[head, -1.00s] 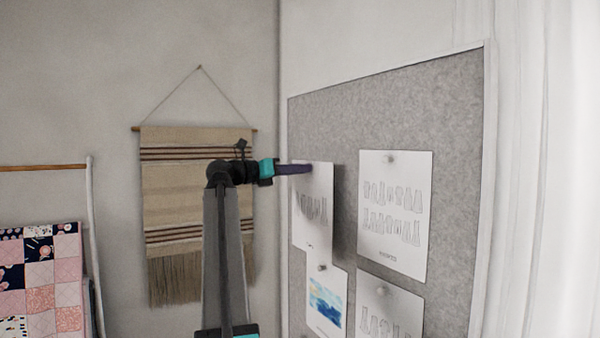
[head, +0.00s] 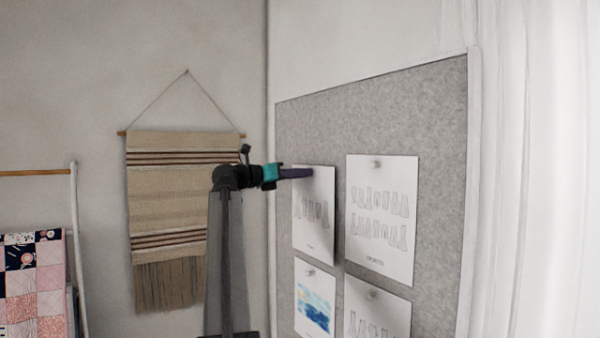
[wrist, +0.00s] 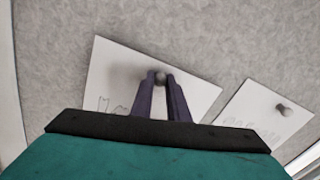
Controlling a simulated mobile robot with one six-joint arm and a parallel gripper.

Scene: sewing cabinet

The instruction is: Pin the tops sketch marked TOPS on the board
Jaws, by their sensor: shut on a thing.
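The sketch sheet (head: 314,220), taken as the tops sketch, is white with a row of small garment drawings; its label is too small to read. It hangs upright at the upper left of the grey felt board (head: 380,115). My gripper (head: 310,173) is at its top edge. In the wrist view my purple fingers (wrist: 161,80) are shut on the round grey pin at the top of this sheet (wrist: 115,75). The sheet is at or very near the board; I cannot tell if the pin is in the felt.
Another pinned garment sketch (head: 382,215) is to the right. A blue watercolour sheet (head: 314,300) is just below, and a further sketch (head: 376,315) is at the lower right. A woven hanging (head: 180,200) and a quilt on a rack (head: 32,280) are at left.

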